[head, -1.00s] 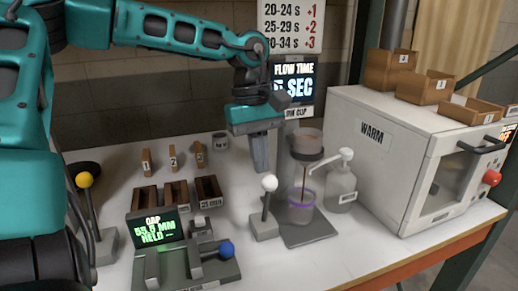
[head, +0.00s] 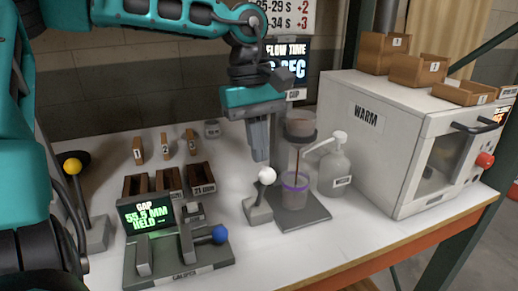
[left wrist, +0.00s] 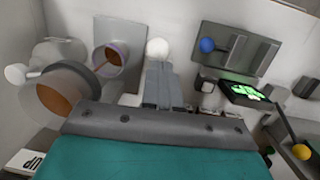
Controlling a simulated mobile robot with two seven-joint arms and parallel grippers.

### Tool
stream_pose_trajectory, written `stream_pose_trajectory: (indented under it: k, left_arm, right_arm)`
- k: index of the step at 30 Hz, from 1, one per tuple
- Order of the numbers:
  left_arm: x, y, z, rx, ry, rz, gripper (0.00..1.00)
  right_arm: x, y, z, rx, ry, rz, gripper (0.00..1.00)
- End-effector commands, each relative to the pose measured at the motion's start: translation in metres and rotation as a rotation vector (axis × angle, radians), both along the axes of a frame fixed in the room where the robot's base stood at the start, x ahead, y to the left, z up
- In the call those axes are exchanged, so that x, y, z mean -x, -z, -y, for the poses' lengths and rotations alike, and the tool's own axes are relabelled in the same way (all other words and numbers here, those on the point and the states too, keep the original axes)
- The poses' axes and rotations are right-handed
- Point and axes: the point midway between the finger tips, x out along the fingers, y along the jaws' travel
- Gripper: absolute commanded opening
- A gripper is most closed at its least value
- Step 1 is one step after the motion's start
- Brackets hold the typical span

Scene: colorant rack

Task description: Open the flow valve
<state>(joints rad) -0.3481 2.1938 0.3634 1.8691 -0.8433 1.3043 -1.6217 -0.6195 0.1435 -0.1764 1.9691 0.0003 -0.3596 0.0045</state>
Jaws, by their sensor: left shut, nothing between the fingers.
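A lever with a white ball knob (head: 266,176) stands on a small grey base beside the flow cup (head: 300,124); its stem leans slightly right. A thin dark red-brown line runs from under the cup to a beaker with a purple band (head: 296,188). My left gripper (head: 260,157) points down, shut and empty, with its fingertips just above and behind the white knob. In the left wrist view the white knob (left wrist: 157,48) shows just beyond the shut fingertips (left wrist: 160,66); I cannot tell whether they touch. My right gripper is out of view.
A pump bottle (head: 333,168) stands right of the beaker, before the WARM oven (head: 375,150). A caliper fixture with a blue knob (head: 220,234) lies in front left, and a yellow-knobbed lever (head: 73,166) at far left. The flow-time screen (head: 289,62) is partly hidden.

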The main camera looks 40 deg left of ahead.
Motion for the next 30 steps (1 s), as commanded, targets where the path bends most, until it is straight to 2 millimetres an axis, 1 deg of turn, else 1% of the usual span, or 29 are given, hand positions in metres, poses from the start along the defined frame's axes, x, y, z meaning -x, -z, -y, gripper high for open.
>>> stream_pose_trajectory:
  k: [1, 9, 12, 15, 18, 21, 30]
  left_arm:
    - [-0.001, -0.010, -0.001, 0.000, -0.001, 0.007, 0.00]
    - [-0.002, -0.069, -0.012, 0.000, -0.001, 0.006, 0.00]
    - [-0.002, -0.088, -0.016, 0.000, -0.001, 0.005, 0.00]
    - [-0.002, -0.103, -0.018, 0.000, -0.001, 0.004, 0.00]
    - [-0.002, -0.112, -0.020, 0.001, 0.000, 0.002, 0.00]
    - [-0.002, -0.116, -0.021, 0.001, 0.001, 0.001, 0.00]
    - [-0.002, -0.117, -0.021, 0.000, 0.001, 0.001, 0.00]
  right_arm:
    - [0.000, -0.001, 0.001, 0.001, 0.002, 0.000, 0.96]
    - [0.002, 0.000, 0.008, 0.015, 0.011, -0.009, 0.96]
    - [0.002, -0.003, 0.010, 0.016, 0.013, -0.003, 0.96]
    - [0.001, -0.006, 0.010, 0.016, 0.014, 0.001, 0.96]
    - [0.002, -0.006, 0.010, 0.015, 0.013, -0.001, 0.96]
    - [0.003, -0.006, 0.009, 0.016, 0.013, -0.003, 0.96]
    - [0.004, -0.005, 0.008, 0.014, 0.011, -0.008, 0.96]
